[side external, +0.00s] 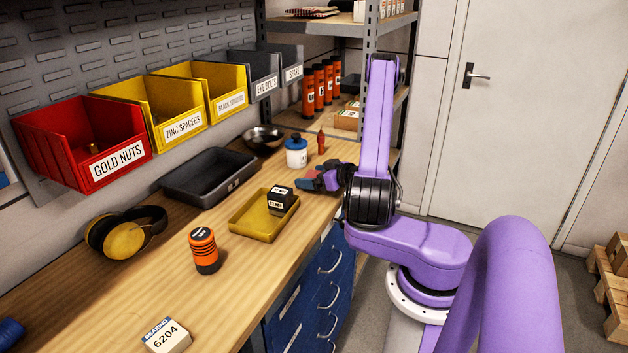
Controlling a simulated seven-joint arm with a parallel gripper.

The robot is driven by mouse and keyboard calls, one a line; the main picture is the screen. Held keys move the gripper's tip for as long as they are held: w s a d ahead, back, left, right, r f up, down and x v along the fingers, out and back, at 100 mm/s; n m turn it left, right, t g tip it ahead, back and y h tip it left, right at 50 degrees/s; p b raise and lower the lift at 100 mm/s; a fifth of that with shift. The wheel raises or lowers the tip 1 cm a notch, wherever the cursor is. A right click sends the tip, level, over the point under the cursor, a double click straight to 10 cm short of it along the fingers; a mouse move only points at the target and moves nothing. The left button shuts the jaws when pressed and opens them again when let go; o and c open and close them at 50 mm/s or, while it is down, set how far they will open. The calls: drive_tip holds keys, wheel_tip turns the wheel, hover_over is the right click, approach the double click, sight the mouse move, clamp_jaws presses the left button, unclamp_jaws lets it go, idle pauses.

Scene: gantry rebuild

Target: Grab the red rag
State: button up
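My gripper (314,176) is low over the far right part of the wooden bench, reaching left from my purple arm. A small patch of red cloth (318,187), which looks like the red rag, shows at and under the fingers. Most of it is hidden by my gripper and wrist. The fingers are small and dark here, and I cannot tell whether they are apart, shut, or touching the cloth.
A yellow tray (238,226) with a black-and-white box (281,200) is left of my gripper. A white jar with a blue lid (296,154) and a red bottle (321,142) stand behind. A black tray (178,188) and orange canister (204,252) are farther left.

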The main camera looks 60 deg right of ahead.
drive_tip(key=c, duration=0.5)
drive_tip(key=shift+r, duration=0.2)
